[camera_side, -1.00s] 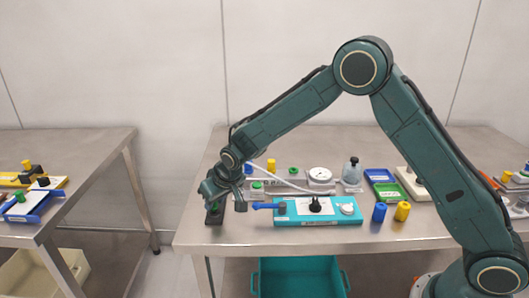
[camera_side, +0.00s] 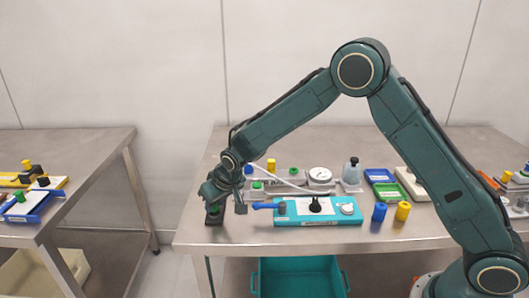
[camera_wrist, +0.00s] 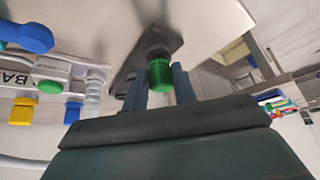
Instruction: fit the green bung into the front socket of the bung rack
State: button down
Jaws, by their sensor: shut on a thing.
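The green bung (camera_wrist: 160,75) is between the two fingers of my gripper (camera_wrist: 160,88) in the wrist view, and the gripper is shut on it. In the side view the bung (camera_side: 214,210) shows as a small green spot under my gripper (camera_side: 222,203). The bung rack (camera_wrist: 168,36) is a narrow dark block; it also shows in the side view (camera_side: 214,220), near the table's left front edge. The bung is over one end of the rack, in line with a dark ring there. How deep it sits I cannot tell. A finger hides part of the rack.
A teal panel (camera_side: 350,220) with a blue handle (camera_side: 265,206) lies just right of the rack. A blue cylinder (camera_side: 379,212) and a yellow cylinder (camera_side: 402,211) stand further right. A white fixture with another green cap (camera_side: 257,185) is behind. The table edge is close in front.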

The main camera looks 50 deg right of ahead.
jog(key=shift+f, duration=0.25)
jog(key=c, duration=1)
grip_release()
jog(key=shift+c, duration=0.2)
jog(key=shift+r, duration=0.1)
jog(key=shift+v, duration=2.95)
